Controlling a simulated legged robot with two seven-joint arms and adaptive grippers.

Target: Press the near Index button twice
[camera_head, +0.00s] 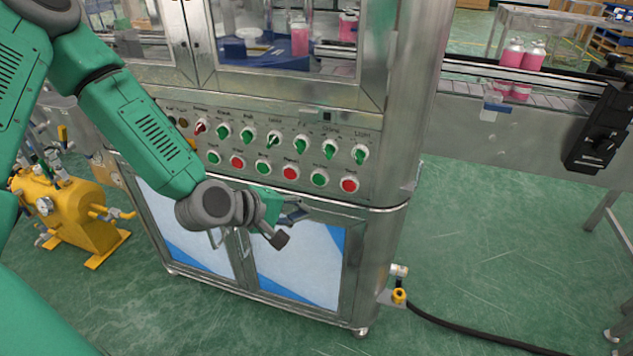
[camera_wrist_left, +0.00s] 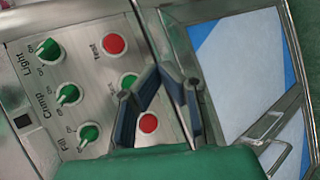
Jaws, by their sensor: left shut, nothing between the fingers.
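The grey control panel (camera_head: 185,137) on the machine's front carries a lower row of green and red push buttons. Their labels are too small for me to tell which is Index. A green button (camera_head: 319,179) sits between a red one (camera_head: 290,173) and another red one at the right end (camera_head: 349,185). My left gripper (camera_head: 281,238) is shut and empty, in front of the cabinet doors and below the button row. In the left wrist view its dark fingers (camera_wrist_left: 162,82) partly cover the panel beside a green button (camera_wrist_left: 130,80) and a red button (camera_wrist_left: 148,122). My right gripper is out of view.
An upper row of green knobs (camera_head: 302,143) sticks out above the buttons. Cabinet doors with bar handles (camera_head: 243,243) lie below. A conveyor (camera_head: 470,82) with pink bottles (camera_head: 511,55) runs at right. A yellow tank (camera_head: 70,215) stands at left. Open floor lies front right.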

